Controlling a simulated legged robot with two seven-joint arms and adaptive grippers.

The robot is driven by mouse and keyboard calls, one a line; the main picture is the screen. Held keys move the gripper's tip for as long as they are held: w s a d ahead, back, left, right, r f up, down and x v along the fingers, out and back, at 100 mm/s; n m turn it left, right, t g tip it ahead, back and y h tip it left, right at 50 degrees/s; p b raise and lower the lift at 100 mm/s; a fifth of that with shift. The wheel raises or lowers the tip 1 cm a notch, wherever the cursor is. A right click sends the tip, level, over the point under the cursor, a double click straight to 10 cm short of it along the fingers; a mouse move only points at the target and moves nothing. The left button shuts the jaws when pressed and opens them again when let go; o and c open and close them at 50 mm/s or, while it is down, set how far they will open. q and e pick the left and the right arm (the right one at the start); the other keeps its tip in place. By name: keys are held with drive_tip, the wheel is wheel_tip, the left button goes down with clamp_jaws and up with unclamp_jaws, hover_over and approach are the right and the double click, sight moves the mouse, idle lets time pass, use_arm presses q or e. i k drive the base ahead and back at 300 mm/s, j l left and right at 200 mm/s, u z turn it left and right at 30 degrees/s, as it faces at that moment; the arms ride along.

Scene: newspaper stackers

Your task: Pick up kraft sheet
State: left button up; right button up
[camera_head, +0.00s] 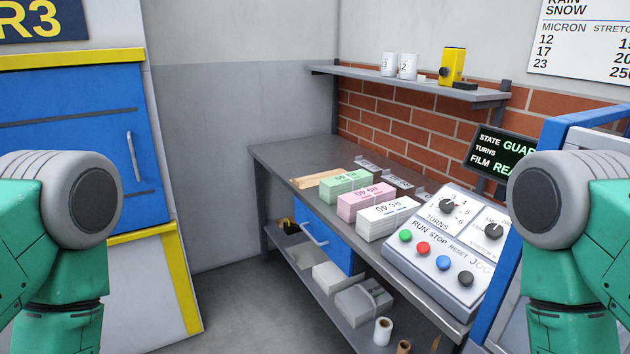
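A flat tan sheet or stack, which looks like the kraft paper (314,179), lies on the grey workbench (290,153) left of the paper bundles. A green bundle (347,185) sits beside it, then a pink bundle (365,202) and a white bundle (388,221) nearer to me. I cannot tell whether the tan piece is one sheet or several. My two green arms show at the left and right edges of the view, away from the bench. Neither gripper is in view.
A control panel (440,262) with knobs and coloured buttons stands at the bench's near end. A wall shelf (420,87) holds white mugs and a yellow device (452,66). A blue drawer (325,238) hangs under the bench. Floor (235,300) left of the bench is clear.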

sight(305, 182)
drive_tip(key=i+j+z, duration=0.45)
drive_tip(key=j, duration=0.15)
drive_tip(key=i+j+z, duration=0.2)
drive_tip(key=j, duration=0.15)
drive_tip(key=i+j+z, duration=0.2)
drive_tip(key=j, duration=0.15)
drive_tip(key=k, duration=0.05)
